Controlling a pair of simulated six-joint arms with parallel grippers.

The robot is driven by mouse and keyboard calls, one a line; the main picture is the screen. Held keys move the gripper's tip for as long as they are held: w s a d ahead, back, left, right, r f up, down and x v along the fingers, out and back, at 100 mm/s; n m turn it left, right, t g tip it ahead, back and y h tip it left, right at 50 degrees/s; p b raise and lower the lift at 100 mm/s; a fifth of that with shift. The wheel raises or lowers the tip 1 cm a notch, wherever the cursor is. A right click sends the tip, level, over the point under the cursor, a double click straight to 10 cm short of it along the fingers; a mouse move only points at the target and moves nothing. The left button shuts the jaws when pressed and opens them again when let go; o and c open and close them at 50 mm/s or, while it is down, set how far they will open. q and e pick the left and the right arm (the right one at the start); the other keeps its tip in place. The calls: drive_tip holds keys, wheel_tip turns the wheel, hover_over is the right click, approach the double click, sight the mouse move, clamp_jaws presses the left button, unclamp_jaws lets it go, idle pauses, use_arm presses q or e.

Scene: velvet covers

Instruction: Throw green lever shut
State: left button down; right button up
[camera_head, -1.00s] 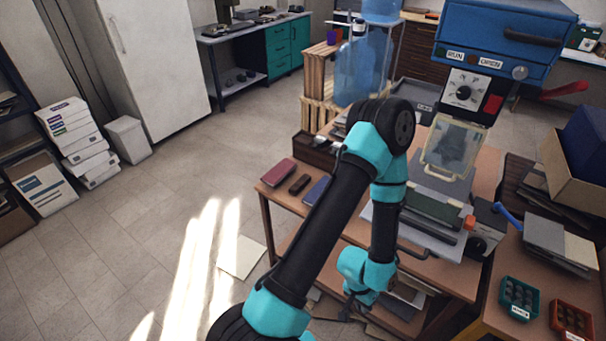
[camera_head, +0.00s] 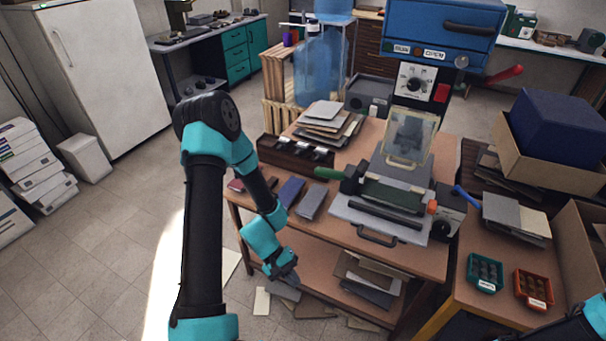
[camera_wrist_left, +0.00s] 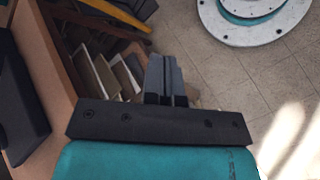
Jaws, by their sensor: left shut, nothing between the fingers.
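The green lever (camera_head: 328,174) sticks out to the left from the press machine (camera_head: 385,205) on the workbench, lying roughly level. The press has a clear framed guard (camera_head: 408,137) standing upright and a front handle. My left gripper (camera_head: 286,273) hangs low in front of the bench's left front edge, below the tabletop and well away from the lever. In the left wrist view its fingers (camera_wrist_left: 166,80) are together and empty, above the floor and lower shelf. The lever is not in the left wrist view. My right gripper is out of view.
Several small books (camera_head: 290,191) lie along the bench's front left edge. A dark wooden rack (camera_head: 296,155) stands behind them, left of the lever. The lower shelf (camera_head: 320,265) holds boards. A blue-handled tool (camera_head: 467,197) lies at right. Floor left of the bench is open.

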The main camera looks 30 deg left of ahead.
use_arm(q)
drive_tip(key=w+a+r+n+t+h, duration=0.2)
drive_tip(key=w+a+r+t, duration=0.4)
drive_tip(key=a+r+t, duration=0.2)
drive_tip(key=w+a+r+n+t+h, duration=0.2)
drive_tip(key=w+a+r+t, duration=0.4)
drive_tip(key=a+r, duration=0.5)
drive_tip(key=t, duration=0.2)
drive_tip(key=shift+w+t, duration=0.3)
drive_tip(key=shift+w, duration=0.1)
drive_tip(key=shift+w, duration=0.1)
drive_tip(key=s+d+x, duration=0.2)
drive_tip(key=x, duration=1)
drive_tip(key=shift+w+d+r, duration=0.2)
drive_tip(key=shift+w+r, duration=0.05)
drive_tip(key=shift+r, duration=0.1)
